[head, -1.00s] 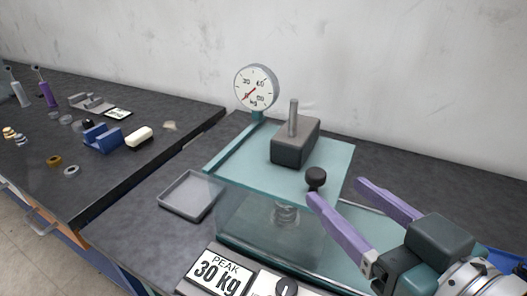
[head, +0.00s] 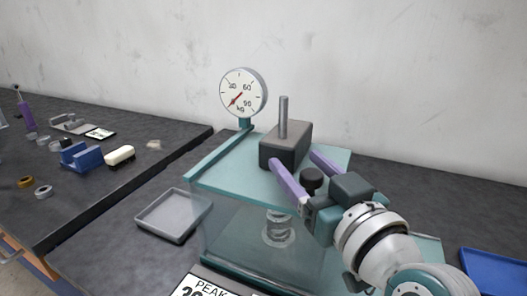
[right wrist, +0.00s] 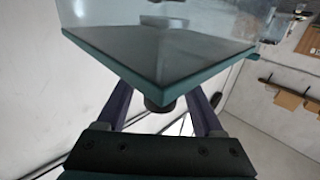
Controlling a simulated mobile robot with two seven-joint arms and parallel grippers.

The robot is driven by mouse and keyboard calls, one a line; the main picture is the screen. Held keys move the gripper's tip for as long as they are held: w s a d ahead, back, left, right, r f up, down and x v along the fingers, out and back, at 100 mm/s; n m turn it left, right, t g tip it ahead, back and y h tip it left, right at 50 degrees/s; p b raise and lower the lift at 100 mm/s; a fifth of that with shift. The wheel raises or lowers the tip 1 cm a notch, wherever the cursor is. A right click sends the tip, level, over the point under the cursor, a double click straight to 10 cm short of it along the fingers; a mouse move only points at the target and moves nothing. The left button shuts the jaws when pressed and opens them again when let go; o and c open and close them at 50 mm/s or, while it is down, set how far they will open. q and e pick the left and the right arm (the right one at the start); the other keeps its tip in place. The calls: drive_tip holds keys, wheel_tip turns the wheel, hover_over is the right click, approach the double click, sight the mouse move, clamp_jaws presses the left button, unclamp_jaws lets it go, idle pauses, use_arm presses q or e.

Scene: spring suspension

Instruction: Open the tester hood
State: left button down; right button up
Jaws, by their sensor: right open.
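The tester hood (head: 235,184) is a clear box with a teal top, standing down over the tester base, with a spring (head: 278,228) showing through its wall. A black round knob (head: 312,180) sits at the hood's right front corner. My right gripper (head: 297,163) is open, with its two purple fingers on either side of the knob and their tips reaching past it over the top. In the right wrist view the knob (right wrist: 160,104) lies between the spread fingers, apart from both, at the corner of the hood (right wrist: 160,75). My left gripper is not in view.
A dark block with an upright rod (head: 285,147) stands at the back of the hood top. A dial gauge (head: 243,92) rises behind. A grey tray (head: 172,216) lies left, a blue tray (head: 495,270) right. The other bench (head: 105,190) holds small parts.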

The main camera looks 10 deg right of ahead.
drive_tip(key=shift+w+a, duration=0.1)
drive_tip(key=shift+w, duration=0.15)
clamp_jaws()
idle(0.4)
idle(0.9)
